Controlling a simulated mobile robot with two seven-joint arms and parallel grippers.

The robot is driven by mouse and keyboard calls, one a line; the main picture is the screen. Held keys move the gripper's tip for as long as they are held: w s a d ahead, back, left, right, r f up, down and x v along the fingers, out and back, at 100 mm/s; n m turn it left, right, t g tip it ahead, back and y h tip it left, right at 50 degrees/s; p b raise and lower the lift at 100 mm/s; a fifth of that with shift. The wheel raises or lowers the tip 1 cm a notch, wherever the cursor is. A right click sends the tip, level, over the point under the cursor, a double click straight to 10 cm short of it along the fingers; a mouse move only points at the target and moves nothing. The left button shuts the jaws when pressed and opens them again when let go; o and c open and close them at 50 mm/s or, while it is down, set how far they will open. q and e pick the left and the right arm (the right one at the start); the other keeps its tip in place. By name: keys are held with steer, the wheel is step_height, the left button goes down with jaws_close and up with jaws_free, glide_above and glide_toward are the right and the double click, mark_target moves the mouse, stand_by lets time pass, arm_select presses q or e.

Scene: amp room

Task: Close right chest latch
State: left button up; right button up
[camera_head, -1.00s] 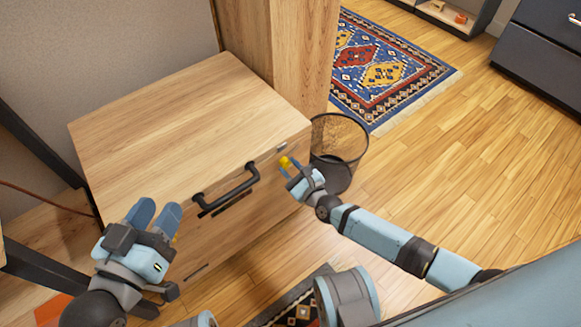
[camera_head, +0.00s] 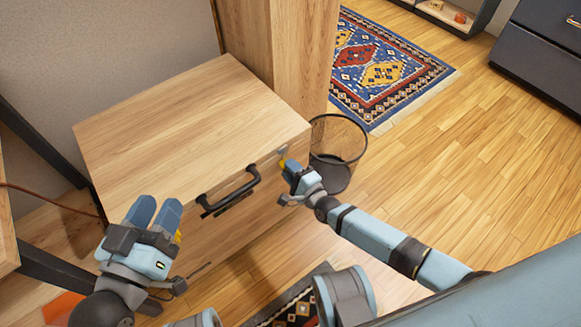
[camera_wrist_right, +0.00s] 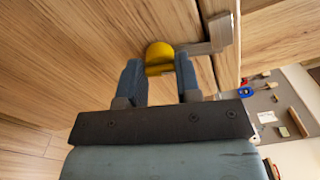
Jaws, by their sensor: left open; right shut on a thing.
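The wooden chest (camera_head: 190,110) stands at the left in the head view, its lid down. Its right latch (camera_head: 282,161) has a yellow tab and a grey metal arm at the front right corner. In the right wrist view the yellow tab of the latch (camera_wrist_right: 159,54) sits between the blue fingers, and its metal arm (camera_wrist_right: 214,38) crosses towards the lid edge. My right gripper (camera_head: 290,168) is shut on the latch and partly hides it. My left gripper (camera_head: 158,205) is open and empty in front of the chest's left side, with a bit of yellow behind its fingers.
A black handle (camera_head: 230,193) juts from the chest's front. A black mesh bin (camera_head: 338,150) stands close to the chest's right side, near my right gripper. A wooden post (camera_head: 285,55) rises behind the chest. Wooden floor (camera_head: 480,160) lies clear to the right.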

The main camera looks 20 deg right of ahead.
arm_select(q)
steer(key=shift+r+t+p, duration=0.4)
steer(key=shift+r+p, duration=0.05)
steer(key=shift+r, duration=0.45)
arm_select(e)
steer(key=n, duration=0.3)
arm_select(q)
steer(key=shift+s+a, duration=0.1)
steer(key=shift+f, duration=0.1)
arm_select(e)
steer(key=o, duration=0.9)
steer(key=shift+s+d, duration=0.1)
steer(key=shift+s, duration=0.05)
